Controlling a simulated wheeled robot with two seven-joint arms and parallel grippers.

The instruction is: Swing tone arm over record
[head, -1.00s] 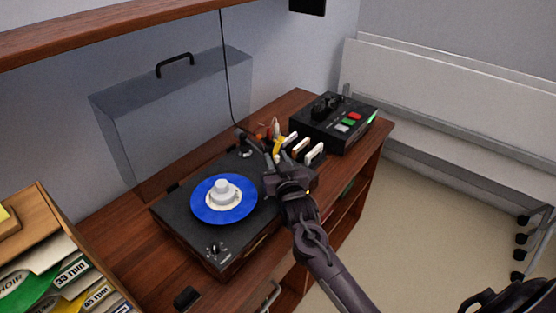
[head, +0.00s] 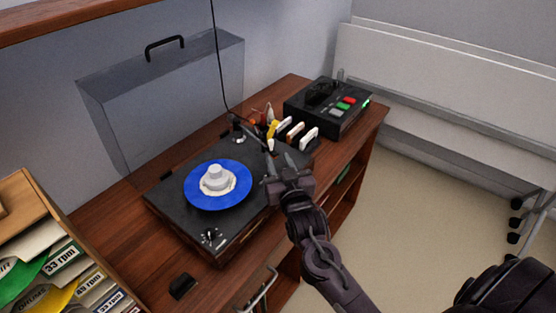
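The black turntable (head: 170,205) stands on the wooden cabinet, with a blue record (head: 236,195) on its platter and a grey-white piece (head: 216,177) at the record's centre. The thin dark tone arm (head: 253,137) is at the deck's far right side, off the record, partly lost among small things behind it. My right gripper (head: 279,164) is over the deck's right side, right of the record and close to the tone arm's near end. Its fingers look apart, with nothing clearly between them. Contact with the tone arm cannot be told. My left gripper is out of view.
A clear cover with a black handle (head: 165,46) stands behind the turntable. A black box with coloured buttons (head: 327,110) and several white-and-coloured upright pieces (head: 296,131) are to the right. A record-sleeve crate (head: 45,215) is at lower left. A shelf edge (head: 80,25) hangs above.

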